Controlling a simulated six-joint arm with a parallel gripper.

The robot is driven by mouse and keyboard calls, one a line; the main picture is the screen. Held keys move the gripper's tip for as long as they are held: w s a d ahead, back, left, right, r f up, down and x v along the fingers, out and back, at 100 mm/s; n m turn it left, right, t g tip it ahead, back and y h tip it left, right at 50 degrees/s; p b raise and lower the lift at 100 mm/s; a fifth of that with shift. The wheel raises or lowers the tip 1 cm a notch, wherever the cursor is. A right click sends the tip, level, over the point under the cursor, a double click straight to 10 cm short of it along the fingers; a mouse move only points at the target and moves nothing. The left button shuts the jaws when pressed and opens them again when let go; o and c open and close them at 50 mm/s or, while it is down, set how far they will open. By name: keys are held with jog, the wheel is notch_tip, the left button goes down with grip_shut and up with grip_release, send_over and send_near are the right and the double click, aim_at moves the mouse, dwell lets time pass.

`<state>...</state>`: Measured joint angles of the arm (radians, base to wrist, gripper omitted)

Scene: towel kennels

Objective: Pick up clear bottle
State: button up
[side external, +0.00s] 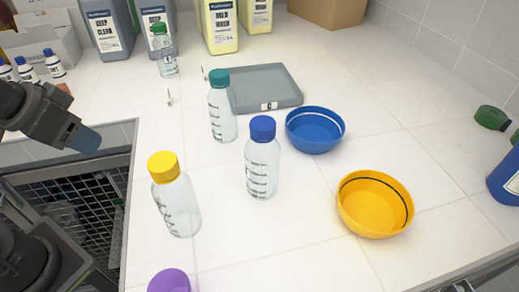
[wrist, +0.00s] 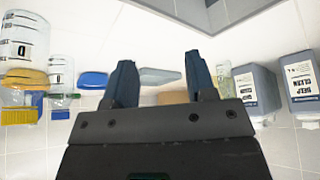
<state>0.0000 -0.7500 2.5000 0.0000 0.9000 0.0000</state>
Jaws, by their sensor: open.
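Several clear bottles with differently coloured caps stand upright on the white tiled counter. In the side view they are a yellow-capped one (side external: 178,205), a blue-capped one (side external: 262,170), a teal-capped one (side external: 221,113) and a green-capped one (side external: 166,60) at the back. A purple cap (side external: 169,281) shows at the bottom edge; its body is out of frame. My gripper (side external: 86,139) is at the left, above a dark mesh opening and apart from the bottles. In the wrist view my gripper (wrist: 160,76) has its fingers apart with nothing between them; clear bottles show at the left (wrist: 62,73).
A blue bowl (side external: 315,137), a yellow bowl (side external: 374,212) and a grey tray (side external: 264,96) lie right of the bottles. Large grey (side external: 108,35) and yellow (side external: 222,30) jugs stand behind. Small blue-capped bottles (side external: 54,68) stand at the left.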

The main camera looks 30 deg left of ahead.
jog(key=shift+o, duration=0.4)
jog(key=shift+o, duration=1.3)
jog(key=shift+d+r, duration=0.1)
jog(key=m+t+h, duration=0.2)
jog(key=m+h, duration=0.3)
jog(key=m, duration=0.2)
send_near(160, 161)
jog(key=x, duration=1.2)
